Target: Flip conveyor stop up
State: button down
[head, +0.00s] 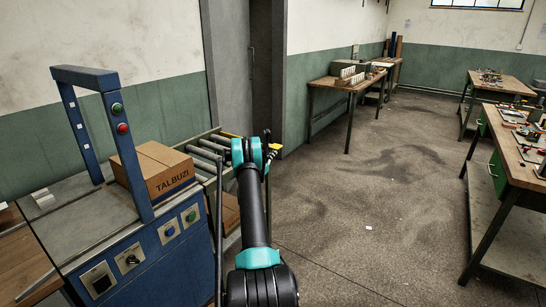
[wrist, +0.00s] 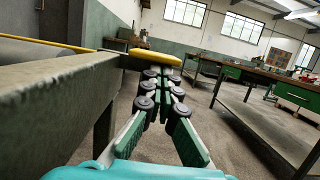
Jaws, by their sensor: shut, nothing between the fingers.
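The conveyor (head: 209,150) has grey rollers and runs back from the blue machine. A yellow piece, which looks like the conveyor stop (wrist: 156,58), lies across the far end of the grey side rail (wrist: 75,98) in the wrist view. It looks nearly level there. My gripper (wrist: 162,72) is shut and empty, its fingertips just short of the yellow piece; I cannot tell whether they touch. In the head view my gripper (head: 271,154) shows partly behind my arm, beside a small yellow patch at the conveyor's end.
A cardboard box (head: 165,174) marked TALBUZI sits at the conveyor's near end, by the blue machine frame (head: 137,165). Another box (head: 230,212) is lower down. Workbenches (head: 518,150) stand at right and a table (head: 340,85) at the back.

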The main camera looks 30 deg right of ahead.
jog(key=shift+r, duration=2.8)
jog(key=shift+f, duration=0.5)
jog(key=s+a+f, duration=0.3)
jog(key=a+f, duration=0.2)
jog(key=a, duration=0.4)
jog(key=shift+s+f, duration=0.3)
jog(key=shift+s, duration=0.05)
